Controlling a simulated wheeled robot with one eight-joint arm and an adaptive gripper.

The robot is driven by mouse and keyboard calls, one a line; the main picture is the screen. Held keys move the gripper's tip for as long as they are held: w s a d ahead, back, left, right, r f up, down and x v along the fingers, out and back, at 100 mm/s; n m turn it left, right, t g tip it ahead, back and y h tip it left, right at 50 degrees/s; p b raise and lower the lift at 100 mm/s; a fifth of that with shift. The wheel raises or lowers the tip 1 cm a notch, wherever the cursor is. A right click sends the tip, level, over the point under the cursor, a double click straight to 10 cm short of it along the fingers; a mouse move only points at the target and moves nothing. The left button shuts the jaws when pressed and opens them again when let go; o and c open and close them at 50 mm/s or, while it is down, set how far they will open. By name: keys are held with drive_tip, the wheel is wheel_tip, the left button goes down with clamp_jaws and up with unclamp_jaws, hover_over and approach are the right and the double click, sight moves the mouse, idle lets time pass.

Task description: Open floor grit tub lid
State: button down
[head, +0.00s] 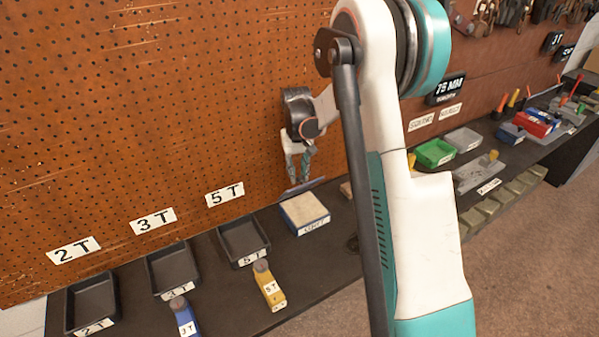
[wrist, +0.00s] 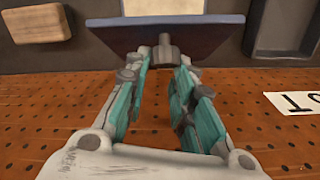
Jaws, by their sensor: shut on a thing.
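My gripper (wrist: 162,85) is shut on the round grey knob (wrist: 165,52) of a flat, dark blue lid (wrist: 205,33). In the head view, my gripper (head: 299,165) is in front of the pegboard, with the lid (head: 303,186) just below its fingers. The lid is off the tub and tilted, at the tub's back edge. Whether they touch is unclear. The low tub (head: 290,222) stands on the bench with blue sides, a label and an uncovered pale top. In the wrist view, a pale part of it shows beyond the lid.
Black trays (head: 243,242) stand left of the tub, with yellow (head: 269,284) and blue labelled pieces before them. A tan block (wrist: 38,22) is on the tub's other side. The pegboard (head: 130,110) rises close behind. Green (head: 434,153) and grey bins stand farther right.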

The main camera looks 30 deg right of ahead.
drive_tip(key=shift+w+a, duration=0.1)
drive_tip(key=shift+a, duration=0.3)
drive_tip(key=c, duration=1.8)
unclamp_jaws()
drive_tip(key=o, duration=0.4)
drive_tip(key=shift+w+a+f, duration=0.1)
drive_tip(key=shift+o, duration=0.2)
drive_tip(key=shift+a, duration=0.1)
drive_tip(key=shift+d, duration=0.2)
